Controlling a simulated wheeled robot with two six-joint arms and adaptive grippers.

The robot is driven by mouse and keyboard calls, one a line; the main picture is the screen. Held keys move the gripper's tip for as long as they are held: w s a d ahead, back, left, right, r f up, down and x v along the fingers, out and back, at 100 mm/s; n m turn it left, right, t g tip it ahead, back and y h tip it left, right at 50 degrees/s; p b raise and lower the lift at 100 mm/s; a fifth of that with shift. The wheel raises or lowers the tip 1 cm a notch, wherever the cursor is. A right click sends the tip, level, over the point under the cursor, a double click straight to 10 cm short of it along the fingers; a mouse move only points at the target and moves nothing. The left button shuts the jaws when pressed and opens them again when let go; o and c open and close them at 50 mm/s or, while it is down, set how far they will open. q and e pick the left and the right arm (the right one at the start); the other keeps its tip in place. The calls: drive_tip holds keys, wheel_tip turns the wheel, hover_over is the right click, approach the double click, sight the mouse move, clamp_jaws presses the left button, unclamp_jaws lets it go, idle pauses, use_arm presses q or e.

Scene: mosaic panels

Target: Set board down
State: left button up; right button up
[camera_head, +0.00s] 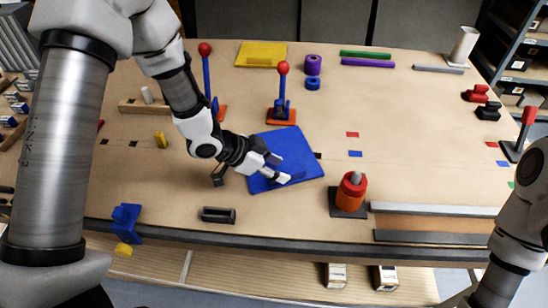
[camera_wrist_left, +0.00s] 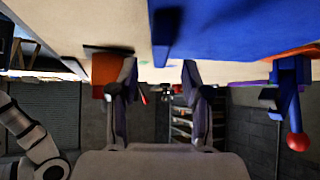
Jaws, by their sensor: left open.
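The blue board (camera_head: 308,162) lies on the wooden table near its middle and looks flat. A raised darker blue part stands on it. My left gripper (camera_head: 276,169) is open at the board's left side, with its fingertips over or beside the raised part; I cannot tell if they touch it. In the left wrist view the board (camera_wrist_left: 235,25) fills the upper right, and the open fingers of my left gripper (camera_wrist_left: 158,75) are apart with nothing between them. My right arm shows at the right edge of the head view, but its gripper is out of sight.
A red-knobbed lever (camera_head: 282,95) on an orange base stands just behind the board. An orange-red cylinder (camera_head: 351,188) on a dark plate stands to its right front. A black cylinder (camera_head: 218,215) lies near the front edge. Open table with small coloured marks lies right of the board.

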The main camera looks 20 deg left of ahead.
sight(288, 172)
use_arm(q)
drive_tip(key=p+x, duration=0.1)
drive_tip(key=x, duration=0.3)
drive_tip(key=shift+w+d+f, duration=0.15)
drive_tip(key=shift+f, duration=0.05)
clamp_jaws()
drive_tip(key=shift+r, duration=0.1)
